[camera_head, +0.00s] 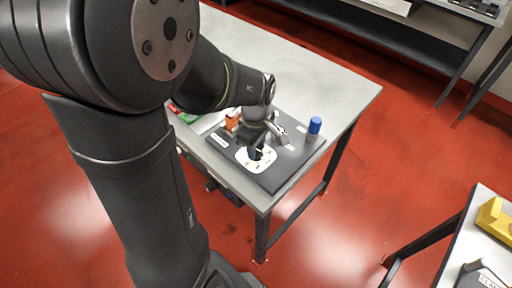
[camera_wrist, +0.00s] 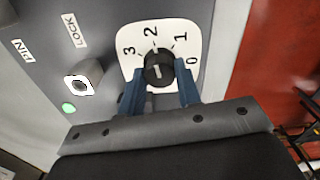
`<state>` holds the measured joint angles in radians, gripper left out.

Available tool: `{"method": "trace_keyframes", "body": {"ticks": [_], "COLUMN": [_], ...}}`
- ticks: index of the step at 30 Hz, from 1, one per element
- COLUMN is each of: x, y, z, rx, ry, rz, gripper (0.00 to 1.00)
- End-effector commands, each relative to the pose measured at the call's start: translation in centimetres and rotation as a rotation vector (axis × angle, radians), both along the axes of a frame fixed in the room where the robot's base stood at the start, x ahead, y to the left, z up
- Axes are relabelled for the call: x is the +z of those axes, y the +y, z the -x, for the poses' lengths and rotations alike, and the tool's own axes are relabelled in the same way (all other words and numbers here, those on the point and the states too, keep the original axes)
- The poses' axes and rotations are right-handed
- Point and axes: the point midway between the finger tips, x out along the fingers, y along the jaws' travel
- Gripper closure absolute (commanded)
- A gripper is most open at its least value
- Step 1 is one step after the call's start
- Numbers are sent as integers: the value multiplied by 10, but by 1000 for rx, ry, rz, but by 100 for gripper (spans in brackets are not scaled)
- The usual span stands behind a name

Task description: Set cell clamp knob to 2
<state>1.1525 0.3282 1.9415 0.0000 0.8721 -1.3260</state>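The cell clamp knob (camera_wrist: 158,71) is black and round, on a white dial plate (camera_wrist: 189,33) marked 0, 1, 2 and 3. A pale line shows on its face, roughly along the direction of the 2, but its exact setting is hard to read. My gripper (camera_wrist: 160,80) has its two blue fingers on either side of the knob, very near its sides. Whether they touch it is not clear. In the head view my gripper (camera_head: 256,152) points down at the white dial plate (camera_head: 243,161), and largely hides the knob.
The dark panel (camera_head: 275,182) lies on a grey table (camera_head: 330,86). A blue-topped cylinder (camera_head: 315,126) stands at its right and an orange block (camera_head: 232,121) at its left.

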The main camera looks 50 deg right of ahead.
Motion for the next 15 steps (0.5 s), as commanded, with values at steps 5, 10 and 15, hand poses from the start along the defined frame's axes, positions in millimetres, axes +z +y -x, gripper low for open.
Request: {"method": "trace_keyframes", "body": {"ticks": [5, 10, 15], "x": [0, 0, 5], "y": [0, 0, 0], "z": [0, 0, 0], "rx": [-1, -2, -2], "ry": [-1, 0, 0], "rz": [2, 1, 1], "gripper": [51, 51, 51]}}
